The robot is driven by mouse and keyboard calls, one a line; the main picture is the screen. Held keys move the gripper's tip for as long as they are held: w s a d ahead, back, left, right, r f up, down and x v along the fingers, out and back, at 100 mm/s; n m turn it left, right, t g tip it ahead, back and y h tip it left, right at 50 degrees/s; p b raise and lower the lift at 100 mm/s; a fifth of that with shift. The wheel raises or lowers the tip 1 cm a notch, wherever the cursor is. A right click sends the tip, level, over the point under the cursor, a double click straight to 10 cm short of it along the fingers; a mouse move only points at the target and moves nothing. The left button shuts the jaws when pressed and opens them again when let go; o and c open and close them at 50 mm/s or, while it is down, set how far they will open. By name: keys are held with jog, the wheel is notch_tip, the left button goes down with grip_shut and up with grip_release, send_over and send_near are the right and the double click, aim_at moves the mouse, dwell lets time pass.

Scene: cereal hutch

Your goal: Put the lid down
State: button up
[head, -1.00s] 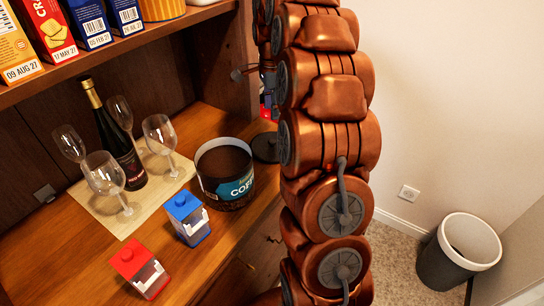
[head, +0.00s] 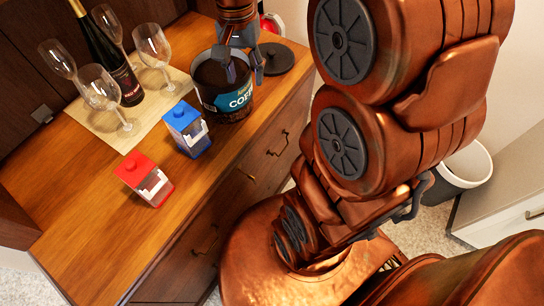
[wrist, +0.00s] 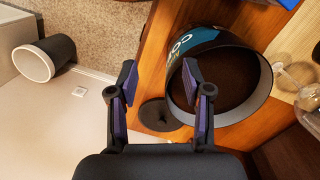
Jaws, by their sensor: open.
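The dark round lid (head: 271,60) lies flat on the wooden counter, beside the coffee tub. It also shows in the wrist view (wrist: 157,115), below and between my fingers. The coffee tub (head: 236,98) is open at the top, with dark contents and a blue label; in the wrist view (wrist: 268,75) its rim is partly behind my right finger. My gripper (head: 244,70) is open and empty, pointing down near the tub's rim on the lid side. In the wrist view my gripper (wrist: 159,75) has its fingers wide apart. I cannot tell whether a finger touches the tub.
A red carton (head: 145,178) and a blue carton (head: 187,130) stand near the counter's front. Several wine glasses and a bottle (head: 108,55) stand on a pale mat (head: 107,138) at the left. A bin (head: 466,165) stands on the floor. The counter's front left is clear.

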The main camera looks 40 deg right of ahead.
jog(key=s+a+f+n, duration=0.1)
jog(key=s+a+n, duration=0.1)
jog(key=s, duration=0.4)
jog(key=s+a+f+n, duration=0.2)
jog(key=s+n, duration=0.2)
jog(key=s, duration=0.2)
jog(key=s+a+f+n+g, duration=0.1)
jog(key=s+a+n, duration=0.2)
jog(key=s, duration=0.3)
jog(key=shift+s+f+n, duration=0.15)
jog(key=shift+f+n, duration=0.15)
jog(key=shift+f, duration=0.1)
notch_tip(320, 180, up, 11)
jog(key=p, duration=1)
